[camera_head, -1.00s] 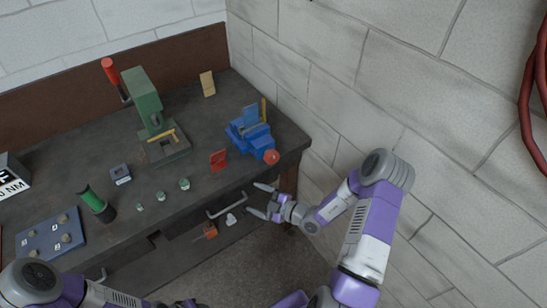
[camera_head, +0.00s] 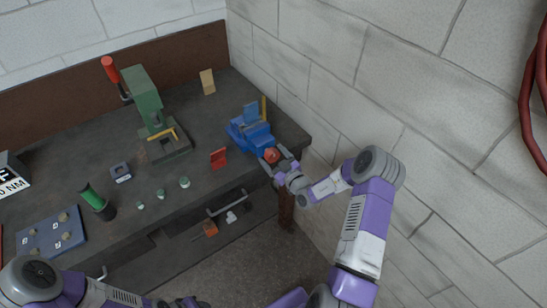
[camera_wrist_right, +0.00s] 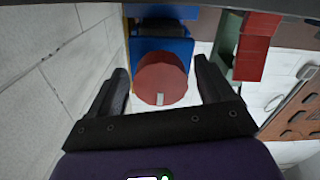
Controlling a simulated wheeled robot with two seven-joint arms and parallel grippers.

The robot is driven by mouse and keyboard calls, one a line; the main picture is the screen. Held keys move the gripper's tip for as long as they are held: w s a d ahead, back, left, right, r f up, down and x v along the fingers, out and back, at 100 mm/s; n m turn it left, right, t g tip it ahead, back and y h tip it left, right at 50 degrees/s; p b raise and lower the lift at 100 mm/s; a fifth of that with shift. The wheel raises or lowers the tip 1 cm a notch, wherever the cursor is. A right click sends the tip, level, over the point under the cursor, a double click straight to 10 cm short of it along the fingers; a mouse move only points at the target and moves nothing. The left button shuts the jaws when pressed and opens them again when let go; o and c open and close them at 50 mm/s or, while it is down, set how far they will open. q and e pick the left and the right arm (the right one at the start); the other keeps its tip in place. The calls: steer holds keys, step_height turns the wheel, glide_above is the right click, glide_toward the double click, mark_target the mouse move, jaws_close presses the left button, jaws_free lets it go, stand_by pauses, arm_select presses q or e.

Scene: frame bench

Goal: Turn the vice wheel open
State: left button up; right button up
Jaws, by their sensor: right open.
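The blue vice (camera_head: 250,130) stands at the right end of the bench. Its red wheel (camera_head: 271,156) faces the bench's front edge. My right gripper (camera_head: 275,160) is at the wheel. In the right wrist view, the red wheel (camera_wrist_right: 160,78) lies between the two dark fingers of my open right gripper (camera_wrist_right: 163,85), with a gap showing on both sides. A small pale mark shows on the wheel's lower face. My left arm comes in at the bottom left, and what may be its gripper (camera_head: 188,302) is cut off by the bottom edge.
A red upright piece (camera_head: 218,158) stands left of the vice. A green press (camera_head: 148,105) with a red-handled lever stands further left. A drawer handle (camera_head: 226,203) juts out below the bench top (camera_head: 120,205). A block wall rises close on the right.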

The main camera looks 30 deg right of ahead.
steer(key=c, duration=1)
